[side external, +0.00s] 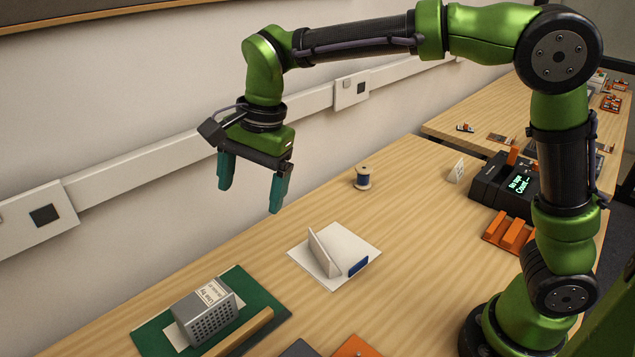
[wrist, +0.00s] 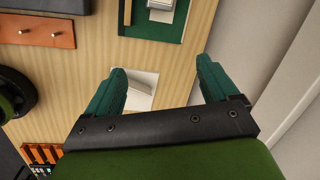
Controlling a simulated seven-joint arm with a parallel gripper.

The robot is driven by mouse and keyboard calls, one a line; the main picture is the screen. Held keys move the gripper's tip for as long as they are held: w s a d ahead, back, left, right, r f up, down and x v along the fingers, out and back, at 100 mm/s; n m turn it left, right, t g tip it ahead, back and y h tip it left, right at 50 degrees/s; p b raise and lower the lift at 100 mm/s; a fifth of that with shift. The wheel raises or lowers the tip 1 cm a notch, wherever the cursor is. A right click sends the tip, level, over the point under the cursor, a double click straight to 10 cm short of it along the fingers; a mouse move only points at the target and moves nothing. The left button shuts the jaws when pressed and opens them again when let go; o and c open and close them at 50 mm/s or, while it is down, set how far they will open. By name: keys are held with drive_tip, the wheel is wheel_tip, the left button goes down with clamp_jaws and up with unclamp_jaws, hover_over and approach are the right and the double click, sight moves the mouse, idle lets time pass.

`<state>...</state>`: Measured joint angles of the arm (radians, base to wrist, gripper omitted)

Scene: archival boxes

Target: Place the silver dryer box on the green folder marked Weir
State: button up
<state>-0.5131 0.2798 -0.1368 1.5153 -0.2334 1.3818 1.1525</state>
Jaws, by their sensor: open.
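The silver dryer box (side external: 205,312), with a perforated face and a printed label on top, rests on a green folder (side external: 262,298) at the lower left of the side view. A pale label on the folder is partly under the box; its writing cannot be read. In the wrist view, the box (wrist: 161,6) and folder (wrist: 138,29) show at the top edge, partly cut off. My gripper (side external: 250,196) is open and empty, above the table and apart from the box. Its two teal fingers also show in the wrist view (wrist: 160,66).
A wooden bar (side external: 238,334) lies along the folder's near side. A white sheet with an upright panel and blue block (side external: 358,267) stands mid-table. A thread spool (side external: 362,178) stands farther back. A black device with a lit display (side external: 503,186) is at right. The wall bounds the back.

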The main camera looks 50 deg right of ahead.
drive_tip(key=s+d+r+n+t+y, duration=0.1)
drive_tip(key=s+d+r+n+t, duration=0.3)
drive_tip(key=s+d, duration=0.6)
drive_tip(key=s+d+f+n+t+h, duration=0.1)
drive_tip(key=s+d+f+n, duration=0.2)
drive_tip(key=s+d+n, duration=0.2)
drive_tip(key=s+d, duration=0.1)
drive_tip(key=s, duration=0.1)
drive_tip(key=shift+s+d+f+n+t, duration=0.3)
drive_tip(key=shift+d+n+t, duration=0.05)
drive_tip(key=shift+n+t, duration=0.05)
